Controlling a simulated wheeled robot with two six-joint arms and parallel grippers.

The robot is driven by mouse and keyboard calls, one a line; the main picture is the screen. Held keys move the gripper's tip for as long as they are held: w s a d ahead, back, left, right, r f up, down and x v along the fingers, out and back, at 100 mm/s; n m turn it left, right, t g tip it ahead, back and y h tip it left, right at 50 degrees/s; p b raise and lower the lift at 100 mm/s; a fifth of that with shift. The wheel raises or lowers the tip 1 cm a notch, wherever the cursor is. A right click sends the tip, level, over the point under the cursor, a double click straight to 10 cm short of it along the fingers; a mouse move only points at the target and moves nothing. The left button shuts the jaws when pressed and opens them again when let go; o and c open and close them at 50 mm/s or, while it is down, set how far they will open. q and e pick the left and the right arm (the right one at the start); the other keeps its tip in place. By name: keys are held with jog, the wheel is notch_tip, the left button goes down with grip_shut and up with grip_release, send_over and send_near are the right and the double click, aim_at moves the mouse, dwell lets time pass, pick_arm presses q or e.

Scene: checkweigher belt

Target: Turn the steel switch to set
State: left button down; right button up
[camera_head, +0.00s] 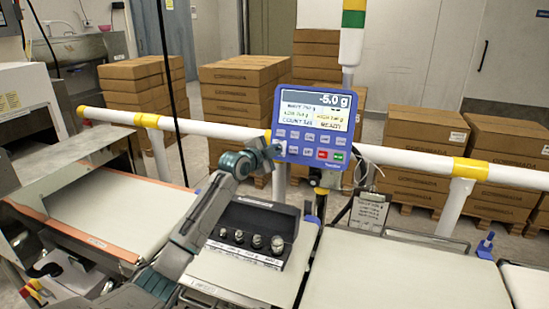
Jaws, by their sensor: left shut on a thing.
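The blue control box (316,127) stands on a post behind the belts, and its display (316,99) reads -5.0 g. My left arm reaches up from the bottom left. My left gripper (271,149) is at the lower left edge of the box, shut on the steel switch there. The fingers hide the switch, so I cannot tell which way it points. The box's front has several grey buttons, a red one (322,154) and a green one (339,156). My right gripper is out of view.
A white rail (410,160) with yellow bands runs behind the belts, near my left gripper. A black case (257,227) with several steel weights sits below the box. White belts (395,275) lie at both sides. Stacked cartons (425,150) stand behind the rail.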

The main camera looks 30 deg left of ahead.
pick_arm(q)
jog(key=m, duration=0.2)
jog(key=shift+m+g+b, duration=0.4)
jog(key=shift+m+h, duration=0.3)
jog(key=shift+m, duration=0.6)
jog(key=shift+m+g, duration=0.3)
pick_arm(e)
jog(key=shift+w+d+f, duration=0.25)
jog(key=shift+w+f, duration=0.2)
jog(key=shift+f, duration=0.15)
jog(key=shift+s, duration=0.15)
pick_arm(q)
jog(key=shift+m, duration=0.3)
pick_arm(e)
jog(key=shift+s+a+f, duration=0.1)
pick_arm(q)
jog(key=c, duration=1.5)
grip_release()
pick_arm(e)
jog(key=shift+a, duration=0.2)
